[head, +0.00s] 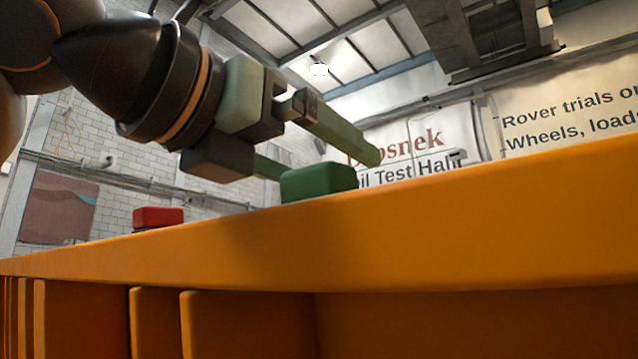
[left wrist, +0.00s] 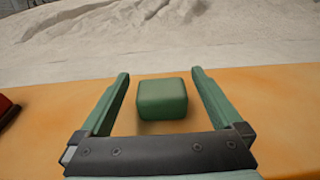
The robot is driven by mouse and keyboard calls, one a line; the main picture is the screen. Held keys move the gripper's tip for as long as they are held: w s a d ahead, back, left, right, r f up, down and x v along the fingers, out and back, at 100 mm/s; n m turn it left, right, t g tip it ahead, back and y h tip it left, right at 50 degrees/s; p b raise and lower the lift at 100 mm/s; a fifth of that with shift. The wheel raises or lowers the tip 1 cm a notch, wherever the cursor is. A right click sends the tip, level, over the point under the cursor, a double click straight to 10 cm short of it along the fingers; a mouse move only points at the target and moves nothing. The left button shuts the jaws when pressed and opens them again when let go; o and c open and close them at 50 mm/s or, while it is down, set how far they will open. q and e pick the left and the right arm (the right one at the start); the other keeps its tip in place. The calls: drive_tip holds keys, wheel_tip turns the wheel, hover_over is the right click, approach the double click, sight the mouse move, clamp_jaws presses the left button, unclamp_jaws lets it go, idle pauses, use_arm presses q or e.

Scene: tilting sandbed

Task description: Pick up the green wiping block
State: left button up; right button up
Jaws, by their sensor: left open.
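The green wiping block (head: 319,182) sits on the orange rim (head: 420,215) of the sandbed in the head view. In the left wrist view the green wiping block (left wrist: 162,99) rests on the orange rim (left wrist: 275,115), near the sand. My left gripper (head: 322,155) is open, with its green fingers reaching toward the block from the left. In the left wrist view the fingers of my left gripper (left wrist: 160,80) lie one on each side of the block, with a visible gap on both sides. My right gripper is in neither view.
A red block (head: 158,217) sits farther left on the rim; a red edge (left wrist: 7,110) shows at the left of the wrist view. Pale sand (left wrist: 200,35) lies beyond the rim. The rim to the right of the green block is clear.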

sight(338, 179)
use_arm(q)
drive_tip(key=x, duration=0.4)
drive_tip(key=shift+f+p, duration=0.35)
drive_tip(key=shift+p, duration=0.05)
drive_tip(key=shift+c, duration=0.2)
drive_tip(key=c, duration=1.4)
